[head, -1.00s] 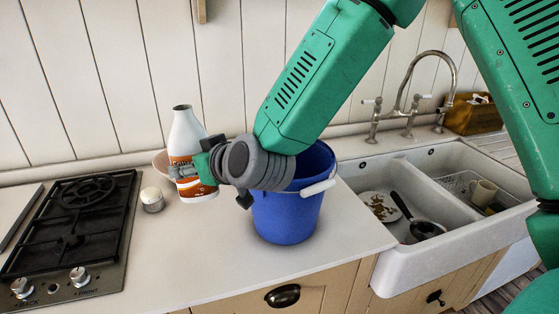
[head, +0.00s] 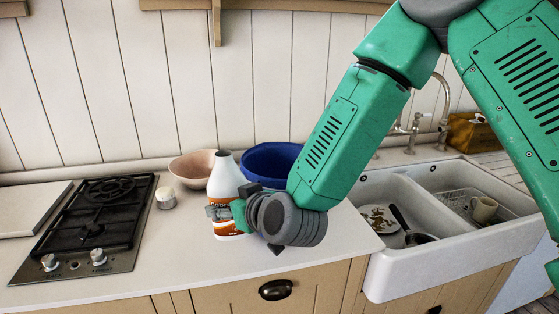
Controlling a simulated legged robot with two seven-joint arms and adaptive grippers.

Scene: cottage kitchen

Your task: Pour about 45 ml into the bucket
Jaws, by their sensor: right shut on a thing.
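A white bottle (head: 222,176) with an orange and brown label stands upright, its open neck at the top. My right gripper (head: 222,211) is shut on its lower half. The bottle's base is at or just above the counter; I cannot tell whether it touches. The blue bucket (head: 262,160) is behind and to the right of the bottle. My left gripper is not in view.
A pinkish bowl (head: 192,167) sits behind the bottle, on the left. A small white-topped jar (head: 166,198) stands between it and the black gas hob (head: 90,218). The white sink (head: 365,262) is at the right with dishes inside. The front counter (head: 190,262) is clear.

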